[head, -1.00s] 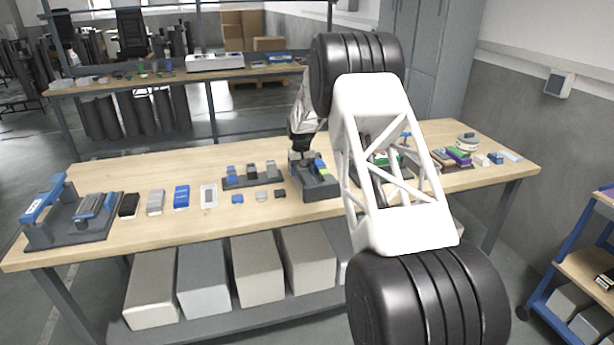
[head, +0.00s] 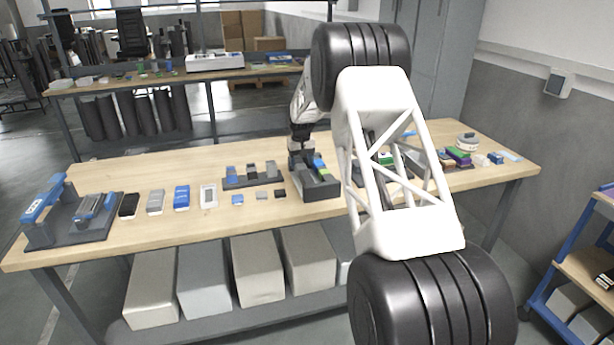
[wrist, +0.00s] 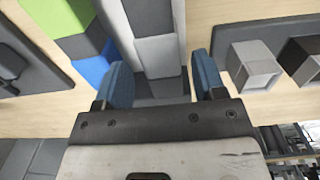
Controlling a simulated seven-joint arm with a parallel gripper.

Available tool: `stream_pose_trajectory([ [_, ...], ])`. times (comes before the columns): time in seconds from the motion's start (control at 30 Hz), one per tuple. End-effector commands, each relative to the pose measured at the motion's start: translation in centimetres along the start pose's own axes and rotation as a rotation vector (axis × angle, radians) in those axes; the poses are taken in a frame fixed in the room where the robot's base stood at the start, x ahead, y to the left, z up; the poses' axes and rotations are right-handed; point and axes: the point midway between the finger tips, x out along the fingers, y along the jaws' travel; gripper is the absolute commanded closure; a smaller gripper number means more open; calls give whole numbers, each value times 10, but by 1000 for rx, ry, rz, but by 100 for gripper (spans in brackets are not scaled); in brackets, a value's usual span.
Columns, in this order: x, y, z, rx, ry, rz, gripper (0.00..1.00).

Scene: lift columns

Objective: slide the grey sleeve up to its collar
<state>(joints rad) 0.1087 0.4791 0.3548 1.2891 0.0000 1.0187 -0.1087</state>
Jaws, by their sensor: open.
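My gripper (wrist: 163,82) is open, with its two blue fingertips apart. In the wrist view a grey upright piece, apparently the grey sleeve (wrist: 158,55), shows between and beyond the fingers, with a visible gap on each side. I cannot clearly tell the sleeve from its column or make out the collar. Green (wrist: 60,20) and blue (wrist: 92,68) pieces stand to its left. In the head view my gripper (head: 300,148) is over the back of a dark grey block-like fixture (head: 322,190) with blue and green parts; its fingertips are hard to make out there.
A grey hollow square piece (wrist: 253,68) and a dark one (wrist: 303,60) are on the right in the wrist view. In the head view a dark tray with small columns (head: 236,184) is left of the fixture. My arm hides part of the table's right side.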

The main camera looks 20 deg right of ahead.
Motion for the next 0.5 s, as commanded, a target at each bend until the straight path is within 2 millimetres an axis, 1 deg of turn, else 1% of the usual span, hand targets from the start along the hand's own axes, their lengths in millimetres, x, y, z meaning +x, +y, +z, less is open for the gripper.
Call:
stream_pose_trajectory([
  [0.3,-20,0,0,0,0,0,36],
  [0.5,-28,0,0,0,0,0,36],
])
